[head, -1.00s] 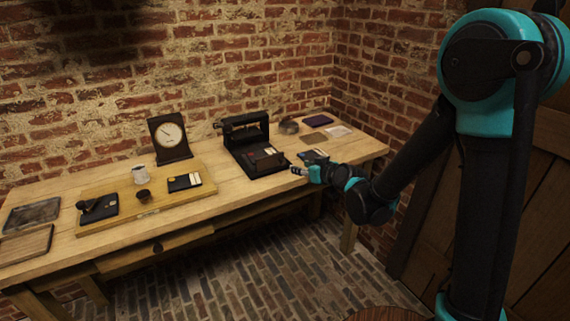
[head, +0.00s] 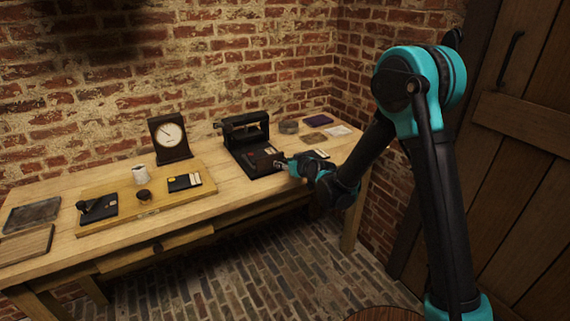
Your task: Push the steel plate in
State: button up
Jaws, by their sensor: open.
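A black device with an upright frame (head: 245,128) and a low, flat base (head: 246,157) stands on the workbench. Small reddish and pale parts sit on the right part of its base. I cannot single out the steel plate with certainty; it is too small or hidden by my gripper. My gripper (head: 279,163) is open and low over the bench, at the right end of the base. Its fingertips point left towards the base. Whether they touch it, I cannot tell.
A tin (head: 289,127) and a purple item (head: 318,120) lie at the back right.

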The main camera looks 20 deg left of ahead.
grip_shut()
dwell(0.3)
jog(key=w+a, duration=0.3)
jog(key=a, duration=0.1)
jog(key=w+a, duration=0.8)
jog(key=a, duration=0.1)
jog(key=shift+w+a, duration=0.1)
jog(key=shift+w, duration=0.05)
jog(key=shift+c, duration=1.3)
grip_release()
jog(key=shift+a, duration=0.1)
jog(key=shift+o, duration=1.3)
